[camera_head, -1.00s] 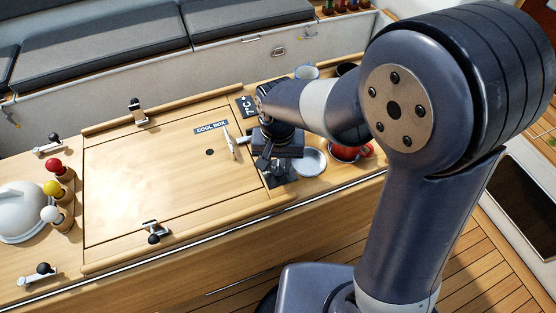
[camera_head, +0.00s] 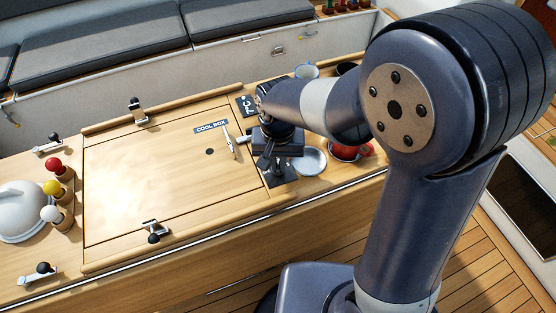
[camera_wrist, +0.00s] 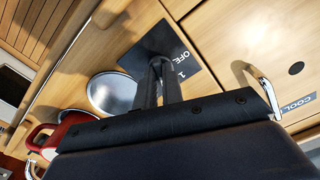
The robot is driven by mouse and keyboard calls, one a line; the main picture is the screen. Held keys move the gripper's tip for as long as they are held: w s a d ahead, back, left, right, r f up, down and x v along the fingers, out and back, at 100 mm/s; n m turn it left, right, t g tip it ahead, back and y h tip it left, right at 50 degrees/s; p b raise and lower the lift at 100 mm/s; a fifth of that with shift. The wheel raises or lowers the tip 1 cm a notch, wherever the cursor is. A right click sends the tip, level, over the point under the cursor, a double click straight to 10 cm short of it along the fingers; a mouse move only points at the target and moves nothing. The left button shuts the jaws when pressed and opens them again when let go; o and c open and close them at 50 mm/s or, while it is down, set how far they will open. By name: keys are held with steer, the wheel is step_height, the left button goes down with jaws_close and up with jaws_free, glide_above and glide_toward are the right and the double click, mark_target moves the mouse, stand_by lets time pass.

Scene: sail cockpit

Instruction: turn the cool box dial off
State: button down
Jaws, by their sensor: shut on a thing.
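The cool box (camera_head: 150,185) is a wooden lid with a "COOL BOX" label and a metal handle (camera_head: 231,143). A dark dial plate (camera_head: 281,178) lies to the right of the lid, under my gripper (camera_head: 266,162). In the wrist view the plate (camera_wrist: 142,48) shows the lettering "OFF" and "1". My gripper (camera_wrist: 160,68) points down over the plate with its two dark fingers close together. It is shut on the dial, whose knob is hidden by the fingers. I cannot read the dial's setting.
A metal dish (camera_head: 312,161) and a red mug (camera_head: 346,151) stand right of the plate. A blue-rimmed mug (camera_head: 306,71) is behind. Latches surround the lid. Red, yellow and white knobbed pegs (camera_head: 56,190) and a white dome (camera_head: 20,210) are at left.

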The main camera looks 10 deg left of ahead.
steer(key=n+b, duration=0.1)
steer(key=n, duration=1)
steer(key=shift+b, duration=0.3)
steer(key=n, duration=0.4)
steer(key=shift+n, duration=0.4)
steer(key=shift+w+n+b, duration=0.1)
steer(key=shift+n+b, duration=0.25)
steer(key=shift+n, duration=1.55)
steer(key=c, duration=1.5)
jaws_free()
steer(key=shift+c, duration=0.2)
steer(key=shift+r, duration=0.1)
